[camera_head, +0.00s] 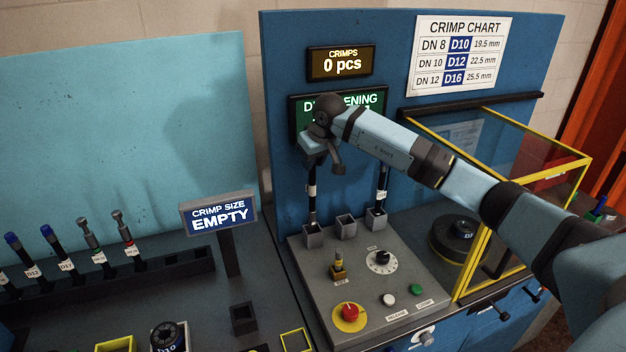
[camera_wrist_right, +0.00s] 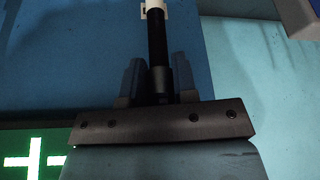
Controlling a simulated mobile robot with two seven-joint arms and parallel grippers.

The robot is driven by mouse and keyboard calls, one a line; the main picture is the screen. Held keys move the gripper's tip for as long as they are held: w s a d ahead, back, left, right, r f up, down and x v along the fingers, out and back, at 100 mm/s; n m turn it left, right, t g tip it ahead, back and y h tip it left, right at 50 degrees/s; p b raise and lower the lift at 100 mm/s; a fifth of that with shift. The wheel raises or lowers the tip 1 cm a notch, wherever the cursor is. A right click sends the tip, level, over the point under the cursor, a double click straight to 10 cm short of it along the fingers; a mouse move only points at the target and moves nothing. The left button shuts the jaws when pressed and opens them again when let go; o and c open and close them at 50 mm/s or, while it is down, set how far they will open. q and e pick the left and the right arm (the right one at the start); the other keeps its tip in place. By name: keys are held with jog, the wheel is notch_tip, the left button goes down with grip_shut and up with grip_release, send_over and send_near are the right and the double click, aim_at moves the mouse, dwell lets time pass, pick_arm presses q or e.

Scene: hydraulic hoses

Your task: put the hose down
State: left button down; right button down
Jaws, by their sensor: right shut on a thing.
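A black hose (camera_head: 312,205) with a white band hangs upright from my right gripper (camera_head: 313,158). Its lower end is at the left grey socket (camera_head: 312,236) on the control panel. I cannot tell how deep it sits in the socket. In the right wrist view, the hose (camera_wrist_right: 157,40) runs between the two fingers of the right gripper (camera_wrist_right: 158,82), which are shut on it. The middle socket (camera_head: 345,227) looks empty. Another black hose (camera_head: 382,185) stands upright in the right socket (camera_head: 376,219). My left gripper is out of view.
The panel (camera_head: 400,310) carries a knob (camera_head: 380,261), a red button (camera_head: 348,313) and a small lever (camera_head: 338,266). A yellow-framed clear guard (camera_head: 475,240) stands right. A rack (camera_head: 180,267) with several hoses and fittings is left. A "CRIMP SIZE EMPTY" sign (camera_head: 219,213) stands between.

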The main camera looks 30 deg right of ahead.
aim_at(314, 179)
notch_tip(314, 179, down, 7)
jog(key=shift+r+p, duration=0.2)
jog(key=shift+p, duration=0.5)
jog(key=shift+f, duration=0.1)
jog(key=shift+f, duration=0.1)
jog(key=c, duration=0.9)
grip_release()
